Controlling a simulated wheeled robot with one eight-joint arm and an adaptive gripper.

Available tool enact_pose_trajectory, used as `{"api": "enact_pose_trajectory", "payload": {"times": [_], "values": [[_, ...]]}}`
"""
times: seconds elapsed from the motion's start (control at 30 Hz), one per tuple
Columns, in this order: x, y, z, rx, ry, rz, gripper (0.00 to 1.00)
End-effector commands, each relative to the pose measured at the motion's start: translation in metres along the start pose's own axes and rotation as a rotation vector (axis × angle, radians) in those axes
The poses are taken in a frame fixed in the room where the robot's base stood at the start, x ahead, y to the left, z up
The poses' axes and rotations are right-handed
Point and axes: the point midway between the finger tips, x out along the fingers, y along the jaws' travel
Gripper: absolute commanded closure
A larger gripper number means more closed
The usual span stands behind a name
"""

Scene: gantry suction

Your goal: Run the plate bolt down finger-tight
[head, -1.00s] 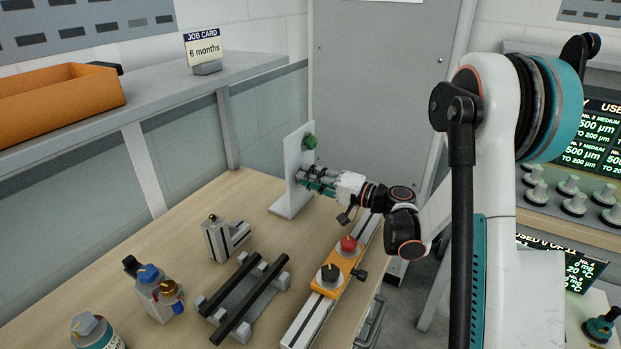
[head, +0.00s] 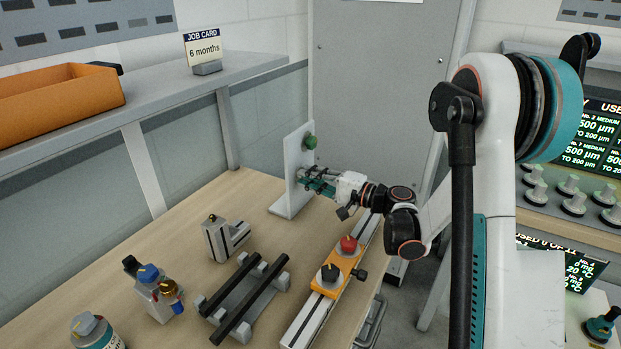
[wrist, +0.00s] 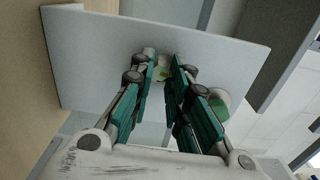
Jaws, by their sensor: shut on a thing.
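A pale upright plate (head: 292,158) stands on the far part of the bench, with a green knob (head: 310,142) near its top. My gripper (head: 304,180) reaches the plate's face from the right, below that knob. In the wrist view my gripper (wrist: 163,66) has its teal fingers close together at the plate (wrist: 225,55). They are shut on the plate bolt (wrist: 161,74), which shows as a small pale green piece between the tips. The fingers hide most of the bolt, and I cannot tell if its head touches the plate. The green knob (wrist: 217,104) is beside the fingers.
On the bench (head: 180,215) are a grey block (head: 222,240), a rack with two black bars (head: 250,295), a rail with an orange carriage (head: 338,268) and a blue-capped unit (head: 155,290). An orange bin (head: 60,98) sits on the shelf at left.

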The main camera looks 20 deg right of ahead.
Motion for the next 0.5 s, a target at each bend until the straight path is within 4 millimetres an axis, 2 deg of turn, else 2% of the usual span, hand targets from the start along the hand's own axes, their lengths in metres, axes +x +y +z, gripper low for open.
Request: {"api": "enact_pose_trajectory", "payload": {"times": [0.07, 0.1, 0.2, 0.5], "values": [[-0.0003, 0.0008, -0.0001, -0.001, 0.0, 0.002, 1.0], [-0.0003, 0.0008, -0.0001, -0.001, 0.0, 0.002, 0.82], [-0.0002, 0.0007, -0.0001, -0.002, 0.0, 0.001, 0.62], [-0.0004, 0.0003, -0.0001, -0.002, 0.0, 0.001, 0.62]]}}
